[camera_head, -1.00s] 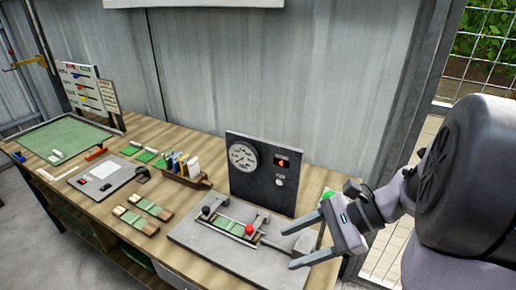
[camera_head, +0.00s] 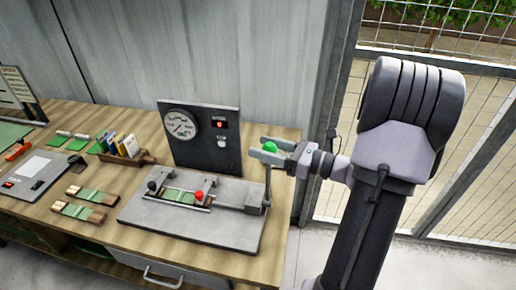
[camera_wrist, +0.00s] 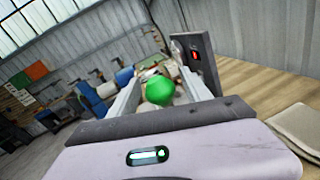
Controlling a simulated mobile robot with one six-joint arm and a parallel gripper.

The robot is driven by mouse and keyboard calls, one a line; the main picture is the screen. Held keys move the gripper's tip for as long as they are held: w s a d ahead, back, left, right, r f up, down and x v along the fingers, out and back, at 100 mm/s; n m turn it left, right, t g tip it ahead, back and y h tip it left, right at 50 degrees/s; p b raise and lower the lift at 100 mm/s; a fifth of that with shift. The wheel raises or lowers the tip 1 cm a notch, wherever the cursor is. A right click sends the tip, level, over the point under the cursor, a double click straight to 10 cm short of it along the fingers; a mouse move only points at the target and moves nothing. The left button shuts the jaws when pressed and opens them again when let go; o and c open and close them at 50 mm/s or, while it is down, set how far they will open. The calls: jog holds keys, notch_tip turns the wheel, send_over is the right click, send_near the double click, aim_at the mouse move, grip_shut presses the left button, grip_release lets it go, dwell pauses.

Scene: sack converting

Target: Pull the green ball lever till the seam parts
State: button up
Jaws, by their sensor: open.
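The green ball (camera_head: 269,146) tops a thin upright lever (camera_head: 267,182) at the right end of the grey test rig (camera_head: 150,216). My gripper (camera_head: 259,150) is open at the ball's height, coming in from the right, with the ball between its fingers. The wrist view also shows the green ball (camera_wrist: 161,89) between the two fingers; I cannot tell whether either touches it. A green sample (camera_head: 181,196) lies in the rig between a black knob (camera_head: 152,186) and a red knob (camera_head: 199,195). Its seam is too small to judge.
A dark panel (camera_head: 215,163) with a dial gauge (camera_head: 181,126) and a red display stands behind the rig. A wooden holder (camera_head: 127,156) with coloured cards and several loose samples lie to the left. A mesh fence (camera_head: 475,190) stands to the right.

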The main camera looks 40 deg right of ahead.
jog(key=shift+x, duration=1.05)
grip_shut()
dwell(0.6)
